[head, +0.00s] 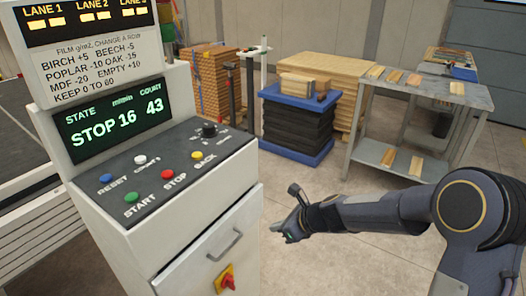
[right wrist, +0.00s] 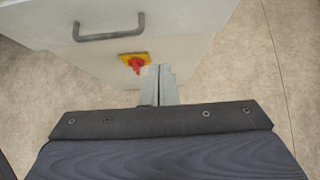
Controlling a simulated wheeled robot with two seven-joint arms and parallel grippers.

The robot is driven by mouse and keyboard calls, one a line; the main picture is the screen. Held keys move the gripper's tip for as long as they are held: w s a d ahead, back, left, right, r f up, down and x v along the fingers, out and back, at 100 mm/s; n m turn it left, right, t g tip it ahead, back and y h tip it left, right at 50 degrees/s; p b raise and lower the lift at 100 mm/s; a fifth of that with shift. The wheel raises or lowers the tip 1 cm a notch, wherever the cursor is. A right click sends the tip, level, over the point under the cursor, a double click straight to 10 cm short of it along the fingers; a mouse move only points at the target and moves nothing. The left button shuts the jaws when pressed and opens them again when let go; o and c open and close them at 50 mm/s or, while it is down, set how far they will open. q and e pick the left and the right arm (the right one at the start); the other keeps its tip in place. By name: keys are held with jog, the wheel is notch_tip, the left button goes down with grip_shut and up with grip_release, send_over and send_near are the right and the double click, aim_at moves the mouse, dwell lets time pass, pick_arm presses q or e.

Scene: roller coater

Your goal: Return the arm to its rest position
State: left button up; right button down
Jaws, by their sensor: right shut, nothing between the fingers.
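My right arm comes in from the right of the head view. Its gripper (head: 281,228) is to the right of the control cabinet's front, apart from the buttons on its panel. In the right wrist view the gripper (right wrist: 162,72) has its fingers together with nothing between them. Past the fingertips are the cabinet front and floor. My left gripper is not in view.
A blue-topped black stack (head: 297,125) and a metal table (head: 400,125) with wood pieces stand behind. Floor between is clear.

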jog(key=s+d+r+n+p, duration=0.2)
jog(key=s+d+r+n, duration=0.5)
jog(key=s+r+n, duration=0.45)
pick_arm(q)
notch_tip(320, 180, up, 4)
jog(key=shift+p, duration=0.95)
pick_arm(e)
jog(key=s+d+r+n+h, duration=0.1)
jog(key=s+d+n, duration=0.3)
jog(key=s, duration=0.6)
jog(key=s+d+r+n+h, duration=0.1)
jog(key=s+d+n+h, duration=0.1)
jog(key=s+n, duration=0.6)
jog(key=shift+s+d+h, duration=0.4)
jog(key=shift+s+d, duration=0.45)
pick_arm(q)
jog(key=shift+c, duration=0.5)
